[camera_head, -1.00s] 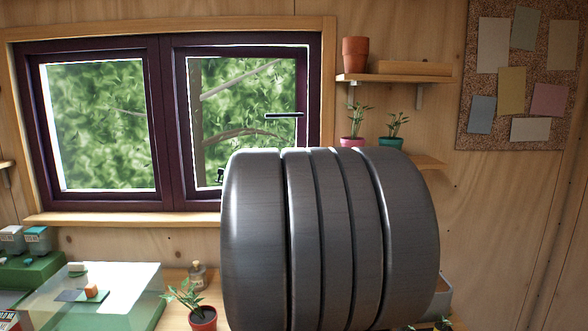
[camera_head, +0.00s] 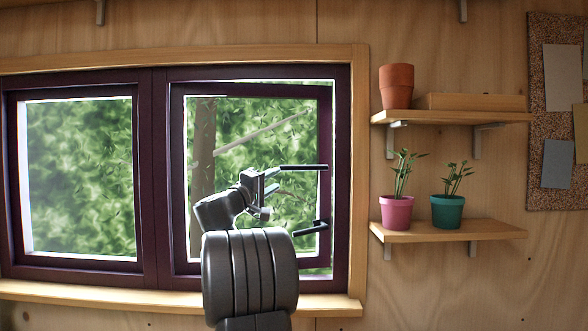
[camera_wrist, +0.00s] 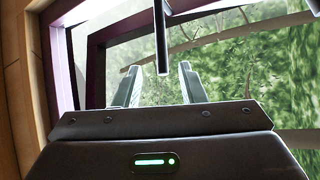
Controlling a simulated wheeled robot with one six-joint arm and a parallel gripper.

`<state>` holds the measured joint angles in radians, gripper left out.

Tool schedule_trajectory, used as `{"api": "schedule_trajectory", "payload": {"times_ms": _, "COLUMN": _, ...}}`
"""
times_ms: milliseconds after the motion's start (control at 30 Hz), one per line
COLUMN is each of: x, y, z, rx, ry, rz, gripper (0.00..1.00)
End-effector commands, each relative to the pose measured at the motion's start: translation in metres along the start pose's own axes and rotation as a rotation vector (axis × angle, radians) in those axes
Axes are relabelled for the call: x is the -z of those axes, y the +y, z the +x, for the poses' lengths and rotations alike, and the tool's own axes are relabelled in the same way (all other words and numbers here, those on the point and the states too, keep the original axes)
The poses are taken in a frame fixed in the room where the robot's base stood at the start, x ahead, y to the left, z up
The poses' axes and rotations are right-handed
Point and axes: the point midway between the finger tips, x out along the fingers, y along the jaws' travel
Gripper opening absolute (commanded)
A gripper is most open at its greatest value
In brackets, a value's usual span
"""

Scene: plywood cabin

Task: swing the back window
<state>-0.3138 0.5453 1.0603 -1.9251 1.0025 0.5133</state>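The back window has two panes in dark purple frames. The right sash (camera_head: 178,190) has narrow bright strips along its top and right edges; I cannot tell how far it stands open. A thin black bar, apparently its handle (camera_head: 305,167), lies level near the sash's right side. In the wrist view the bar (camera_wrist: 162,45) hangs down from the top edge, lined up with the gap between my fingers. My gripper (camera_head: 270,183) is in front of the right pane, close to the bar's left end. In the wrist view my gripper (camera_wrist: 160,88) is open, its fingers apart.
A second dark bar (camera_head: 310,229) shows lower on the sash. Right of the window are two shelves, with a terracotta pot (camera_head: 397,86) above, and pink (camera_head: 397,212) and teal (camera_head: 447,210) plant pots below. A wooden sill (camera_head: 100,293) runs under the window.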

Motion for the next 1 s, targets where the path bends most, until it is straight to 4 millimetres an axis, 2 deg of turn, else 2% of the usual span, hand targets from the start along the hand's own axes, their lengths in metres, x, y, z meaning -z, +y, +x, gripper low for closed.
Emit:
{"api": "schedule_trajectory", "payload": {"times_ms": 33, "x": 0.0, "y": 0.003, "z": 0.013, "rx": 0.0, "ry": -0.004, "rz": -0.002, "gripper": 0.37}}
{"api": "schedule_trajectory", "payload": {"times_ms": 300, "x": 0.0, "y": 0.003, "z": 0.071, "rx": 0.001, "ry": -0.003, "rz": -0.003, "gripper": 0.37}}
{"api": "schedule_trajectory", "payload": {"times_ms": 500, "x": 0.0, "y": 0.002, "z": 0.103, "rx": 0.002, "ry": -0.003, "rz": -0.003, "gripper": 0.37}}
{"api": "schedule_trajectory", "payload": {"times_ms": 700, "x": -0.001, "y": 0.0, "z": 0.116, "rx": 0.003, "ry": -0.001, "rz": -0.002, "gripper": 0.37}}
{"api": "schedule_trajectory", "payload": {"times_ms": 1000, "x": -0.001, "y": -0.001, "z": 0.117, "rx": 0.002, "ry": -0.001, "rz": -0.001, "gripper": 0.35}}
